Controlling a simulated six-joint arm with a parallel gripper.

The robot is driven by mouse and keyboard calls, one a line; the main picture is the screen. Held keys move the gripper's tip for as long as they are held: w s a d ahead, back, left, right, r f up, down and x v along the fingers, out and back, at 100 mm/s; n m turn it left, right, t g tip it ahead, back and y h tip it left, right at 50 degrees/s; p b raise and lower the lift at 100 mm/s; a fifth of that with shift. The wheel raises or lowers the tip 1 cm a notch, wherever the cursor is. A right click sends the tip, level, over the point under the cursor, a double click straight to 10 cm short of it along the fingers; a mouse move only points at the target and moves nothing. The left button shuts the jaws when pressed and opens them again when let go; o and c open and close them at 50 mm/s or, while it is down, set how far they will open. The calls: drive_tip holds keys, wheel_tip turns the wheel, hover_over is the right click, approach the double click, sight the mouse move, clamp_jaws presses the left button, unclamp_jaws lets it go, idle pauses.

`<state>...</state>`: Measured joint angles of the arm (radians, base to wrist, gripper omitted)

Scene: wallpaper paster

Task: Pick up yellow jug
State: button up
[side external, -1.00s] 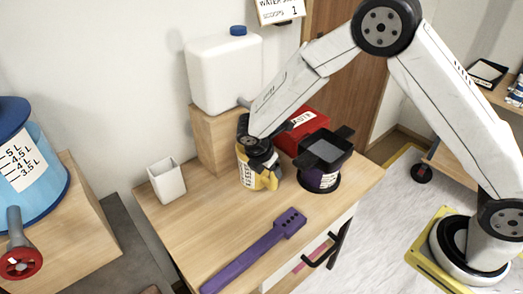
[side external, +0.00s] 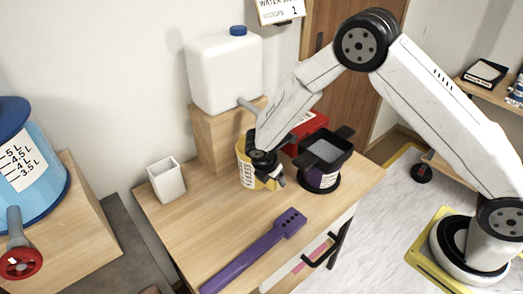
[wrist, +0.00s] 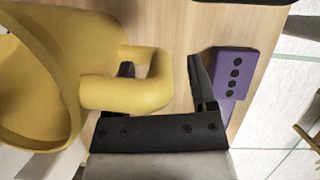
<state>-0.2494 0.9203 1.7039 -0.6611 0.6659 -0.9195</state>
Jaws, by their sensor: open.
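The yellow jug (side external: 245,174) stands upright on the wooden table, in front of the wooden block. A white label with markings shows on its side. In the wrist view the jug (wrist: 75,55) fills the left, with its open mouth at the far left and its handle (wrist: 130,90) reaching right. My gripper (side external: 276,180) is at the right side of the jug, partly hiding it. In the wrist view my gripper (wrist: 160,85) is open, with the handle's outer part between its two fingers. I cannot tell whether either finger touches it.
A dark purple pot with a black top (side external: 325,160) stands close right of my gripper, with a red box (side external: 306,128) behind. A purple paddle (side external: 255,252) lies at the table's front. A white cup (side external: 167,181) stands left. A white tank (side external: 224,72) sits on the block (side external: 213,137).

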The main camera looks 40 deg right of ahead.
idle(0.3)
clamp_jaws()
idle(1.3)
